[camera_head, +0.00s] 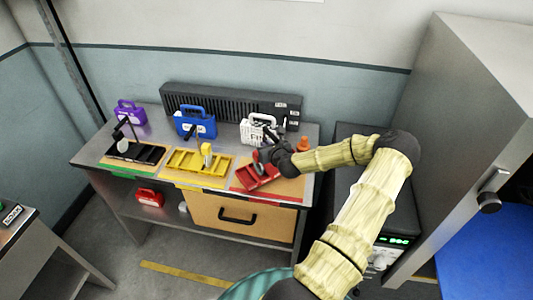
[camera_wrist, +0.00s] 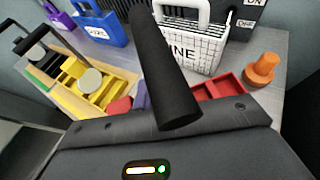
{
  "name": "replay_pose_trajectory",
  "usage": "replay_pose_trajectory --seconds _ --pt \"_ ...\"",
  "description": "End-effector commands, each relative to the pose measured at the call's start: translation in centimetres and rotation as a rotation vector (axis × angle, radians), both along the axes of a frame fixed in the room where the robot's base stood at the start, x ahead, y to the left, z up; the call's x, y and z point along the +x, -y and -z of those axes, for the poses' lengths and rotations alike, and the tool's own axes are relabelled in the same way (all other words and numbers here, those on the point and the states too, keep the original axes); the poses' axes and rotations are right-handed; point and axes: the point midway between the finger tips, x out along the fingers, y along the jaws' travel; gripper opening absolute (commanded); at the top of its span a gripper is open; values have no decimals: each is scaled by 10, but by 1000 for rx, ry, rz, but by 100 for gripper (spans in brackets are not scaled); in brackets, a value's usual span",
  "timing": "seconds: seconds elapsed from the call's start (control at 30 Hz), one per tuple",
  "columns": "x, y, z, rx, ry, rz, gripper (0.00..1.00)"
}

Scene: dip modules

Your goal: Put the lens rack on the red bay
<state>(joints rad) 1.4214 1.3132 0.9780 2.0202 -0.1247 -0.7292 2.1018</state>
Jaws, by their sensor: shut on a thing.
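A red rack (camera_head: 255,177) is at the right end of the bench, turned askew at the red-edged bay (camera_head: 292,188). It is the likely lens rack, but I see no label on it. My gripper (camera_head: 268,157) is shut on its black handle (camera_wrist: 165,75), which stands up large in the wrist view. Red compartments (camera_wrist: 229,84) of the rack show behind my gripper body. The gripper hides most of the rack, and I cannot tell whether its underside touches the bay.
A yellow rack (camera_head: 187,161) and a black rack (camera_head: 142,153) occupy the bays leftward. A white case (camera_wrist: 190,45), blue case (camera_head: 194,122) and purple case (camera_head: 129,113) stand behind. An orange cone-like piece (camera_wrist: 262,69) is close at the right. A red case (camera_head: 149,197) sits below.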

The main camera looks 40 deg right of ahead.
Motion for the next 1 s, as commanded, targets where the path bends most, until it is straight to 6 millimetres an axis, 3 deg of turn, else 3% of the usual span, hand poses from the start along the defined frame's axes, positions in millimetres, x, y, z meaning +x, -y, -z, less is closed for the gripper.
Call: replay_pose_trajectory --seconds 0.3,0.63,0.67,0.77,1.0 --pt "0 -1 36 1 0 -1 0" --pt "0 -1 41 0 1 0 0" --pt "0 -1 42 1 -1 -1 12" --pt "0 -1 41 1 -2 -1 32" --pt "0 -1 41 1 -1 -1 32"
